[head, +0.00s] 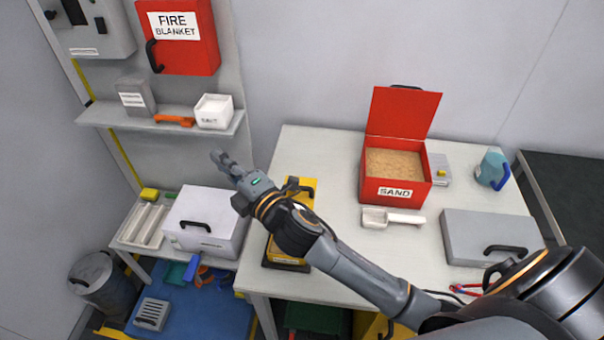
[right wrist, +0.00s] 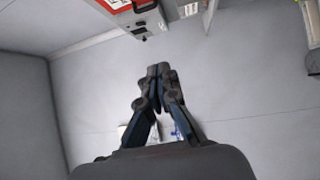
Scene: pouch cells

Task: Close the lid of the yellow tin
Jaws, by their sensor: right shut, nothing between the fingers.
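The yellow tin (head: 287,250) stands near the left edge of the white table on a dark base. My right forearm and wrist cross in front of it and hide much of its middle. A yellow upper part with a black handle (head: 307,191) shows behind my wrist; I cannot tell how far the lid is open. My right gripper (head: 218,158) is shut and empty, up and to the left of the tin, above the grey-white box. In the right wrist view the closed fingertips (right wrist: 158,72) point at a bare wall. My left gripper is not in view.
A red sand box (head: 396,191) with a raised lid, a white scoop (head: 392,217) and a grey case (head: 490,238) are on the table. A grey-white box (head: 205,222) stands left, below a shelf (head: 160,122). The table is clear between tin and sand box.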

